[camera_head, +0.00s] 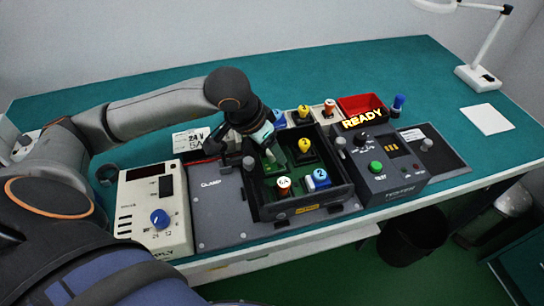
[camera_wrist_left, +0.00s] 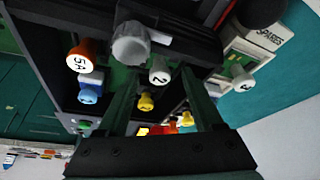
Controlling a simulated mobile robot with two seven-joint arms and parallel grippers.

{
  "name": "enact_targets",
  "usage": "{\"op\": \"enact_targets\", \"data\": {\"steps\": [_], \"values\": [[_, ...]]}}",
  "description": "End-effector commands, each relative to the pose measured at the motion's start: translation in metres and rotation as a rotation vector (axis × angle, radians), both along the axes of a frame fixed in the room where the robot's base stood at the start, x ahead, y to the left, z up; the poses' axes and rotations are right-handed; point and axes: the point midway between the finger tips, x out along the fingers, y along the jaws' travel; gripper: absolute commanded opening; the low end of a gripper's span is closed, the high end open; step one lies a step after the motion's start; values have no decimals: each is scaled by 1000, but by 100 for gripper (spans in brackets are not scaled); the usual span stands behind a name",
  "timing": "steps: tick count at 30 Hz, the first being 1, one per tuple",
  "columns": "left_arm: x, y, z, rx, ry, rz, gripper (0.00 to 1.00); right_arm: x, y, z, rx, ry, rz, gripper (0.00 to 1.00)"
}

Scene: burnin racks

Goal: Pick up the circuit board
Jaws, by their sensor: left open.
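The circuit board (camera_head: 271,165) shows as a green patch inside the black tray (camera_head: 306,205) in the head view, largely hidden by my left gripper and the pegs. My left gripper (camera_head: 273,150) reaches down into the tray from above, over its left part. In the left wrist view the left gripper (camera_wrist_left: 165,95) has its two fingers spread apart, with pegs visible between and beyond them. I cannot tell whether the fingers touch the board. My right gripper is in neither view.
In and around the tray stand a 5A peg (camera_head: 283,186), a blue-white peg (camera_head: 319,179) and a yellow peg (camera_head: 304,148).

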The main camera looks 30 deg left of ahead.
Motion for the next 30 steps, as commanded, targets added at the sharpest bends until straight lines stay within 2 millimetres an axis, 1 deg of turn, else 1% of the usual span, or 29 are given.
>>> {"op": "enact_targets", "data": {"steps": [6, 24, 30], "values": [[0, 0, -1, 0, 0, -1, 68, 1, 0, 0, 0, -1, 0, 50], [0, 0, 0, 0, 0, 0, 0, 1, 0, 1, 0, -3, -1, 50], [0, 0, 0, 0, 0, 0, 0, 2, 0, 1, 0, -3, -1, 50]]}}
